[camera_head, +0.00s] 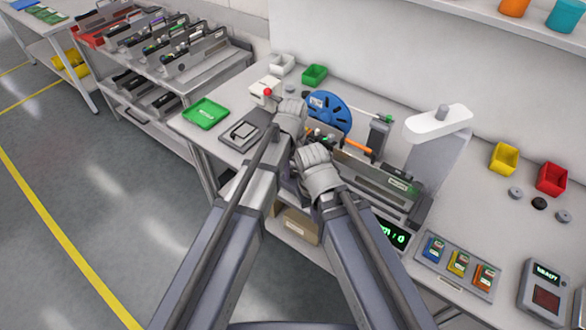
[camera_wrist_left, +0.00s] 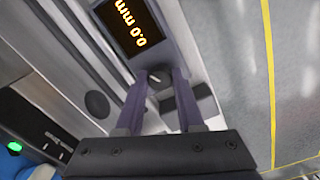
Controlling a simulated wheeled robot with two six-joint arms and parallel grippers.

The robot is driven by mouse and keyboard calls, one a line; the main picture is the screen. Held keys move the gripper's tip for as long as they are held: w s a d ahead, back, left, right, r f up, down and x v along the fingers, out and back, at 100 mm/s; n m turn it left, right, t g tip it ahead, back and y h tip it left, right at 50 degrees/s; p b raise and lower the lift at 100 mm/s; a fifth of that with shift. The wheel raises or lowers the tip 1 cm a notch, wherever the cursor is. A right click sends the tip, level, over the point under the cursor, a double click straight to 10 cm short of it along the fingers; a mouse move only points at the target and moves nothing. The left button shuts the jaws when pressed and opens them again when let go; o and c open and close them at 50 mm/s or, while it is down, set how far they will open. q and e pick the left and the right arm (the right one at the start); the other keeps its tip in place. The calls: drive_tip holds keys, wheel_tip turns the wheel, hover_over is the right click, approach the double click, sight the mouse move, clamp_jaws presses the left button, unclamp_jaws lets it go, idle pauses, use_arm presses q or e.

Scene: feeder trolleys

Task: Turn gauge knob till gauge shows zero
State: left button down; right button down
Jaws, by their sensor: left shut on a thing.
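In the left wrist view, the gauge display (camera_wrist_left: 131,22) glows amber and reads 0.0 mm, turned on its side. The small dark gauge knob (camera_wrist_left: 158,78) with a light pointer mark sits just below it. My left gripper (camera_wrist_left: 158,84) has its two purple-grey fingers on either side of the knob and is shut on it. In the head view my left wrist (camera_head: 291,117) reaches to the bench, and its fingertips are hidden. My right wrist (camera_head: 318,172) is close beside it; the right fingers are hidden behind it.
A blue reel (camera_head: 330,110) stands behind my wrists. A feeder (camera_head: 385,188) with a green display (camera_head: 391,234) lies to the right. A green tray (camera_head: 206,113) and a grey scale-like device (camera_head: 243,132) lie to the left. Floor is clear at the left.

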sight(292, 171)
use_arm(q)
drive_tip(key=shift+n, duration=0.4)
drive_tip(key=c, duration=0.5)
unclamp_jaws()
drive_tip(key=shift+r, duration=0.15)
wheel_tip(292, 171, up, 8)
drive_tip(key=p, duration=0.8)
drive_tip(key=shift+f, duration=0.2)
drive_tip(key=shift+a, duration=0.1)
